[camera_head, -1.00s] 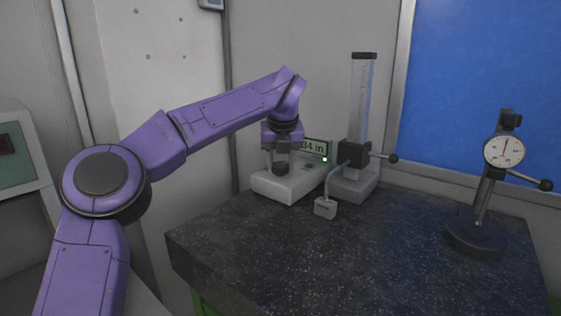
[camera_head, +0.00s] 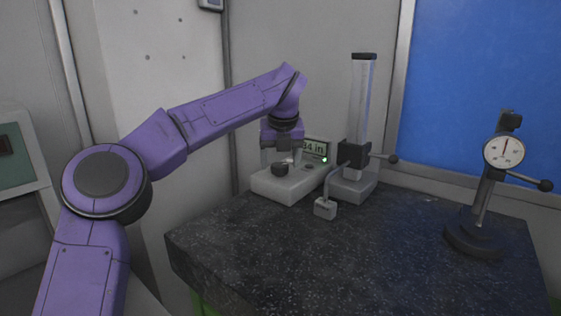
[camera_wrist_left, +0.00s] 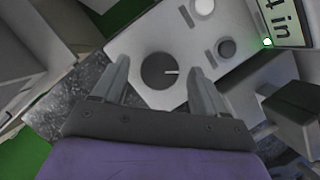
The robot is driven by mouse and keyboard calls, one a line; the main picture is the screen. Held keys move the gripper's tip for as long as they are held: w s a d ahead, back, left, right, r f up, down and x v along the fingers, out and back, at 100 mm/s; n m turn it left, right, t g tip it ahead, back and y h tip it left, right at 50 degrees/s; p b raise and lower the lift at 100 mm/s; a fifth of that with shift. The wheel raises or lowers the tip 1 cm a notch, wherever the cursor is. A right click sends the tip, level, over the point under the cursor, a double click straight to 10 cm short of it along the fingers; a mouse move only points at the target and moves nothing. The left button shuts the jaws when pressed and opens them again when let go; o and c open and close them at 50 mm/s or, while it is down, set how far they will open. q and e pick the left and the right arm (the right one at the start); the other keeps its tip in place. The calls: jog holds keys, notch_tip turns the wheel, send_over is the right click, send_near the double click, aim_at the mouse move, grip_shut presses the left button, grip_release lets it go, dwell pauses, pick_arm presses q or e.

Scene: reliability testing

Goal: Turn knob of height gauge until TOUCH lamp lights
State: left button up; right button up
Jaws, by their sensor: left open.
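The height gauge stands at the back of the dark granite table, with its upright column (camera_head: 361,105) and a light grey control box (camera_head: 285,187). The black knob (camera_head: 279,169) is on top of the box; it also shows in the left wrist view (camera_wrist_left: 158,72) with a white pointer mark. A small green lamp (camera_head: 324,160) is lit beside the display (camera_head: 316,147), which partly reads "34 in". My left gripper (camera_head: 283,158) is just above the knob, open, its fingers (camera_wrist_left: 160,85) on either side of it and apart from it. My right gripper is not in view.
A small grey block (camera_head: 325,208) lies on the granite table (camera_head: 300,250) under the gauge's bent probe. A dial indicator stand (camera_head: 503,155) stands at the right. The middle of the table is clear.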

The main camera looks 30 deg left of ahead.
pick_arm(q)
jog(key=p+v, duration=0.1)
jog(key=v, duration=0.9)
jog(key=shift+f, duration=0.15)
dwell(1.9)
